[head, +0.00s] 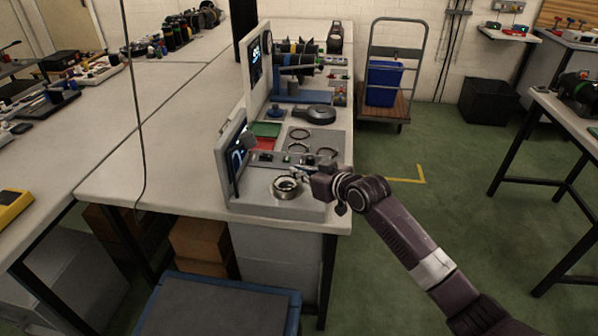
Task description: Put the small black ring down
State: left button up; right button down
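Black rings lie on a grey mat on the bench: one at the back (300,134), one in front of it (298,148), and one at the right (327,153). I cannot tell by size which is the small one. My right gripper (298,176) is low over the front end of the bench, just in front of the rings. Its fingers are too small and dark to show whether they are open or hold a ring. A silver metal cylinder (286,188) stands on a grey fixture just left of and below the gripper. My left gripper is out of view.
A screen (237,155) stands left of the fixture. A trolley with a blue bin (383,82) stands beyond. The white bench top to the left is largely clear.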

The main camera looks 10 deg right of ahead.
jog(key=shift+f, duration=0.45)
jog(key=c, duration=2.2)
grip_release()
jog(key=shift+o, duration=0.2)
jog(key=shift+s+d+r, duration=0.1)
jog(key=shift+r, duration=0.5)
jog(key=v, duration=1.1)
jog(key=shift+s+d, duration=0.15)
jog(key=shift+s, duration=0.15)
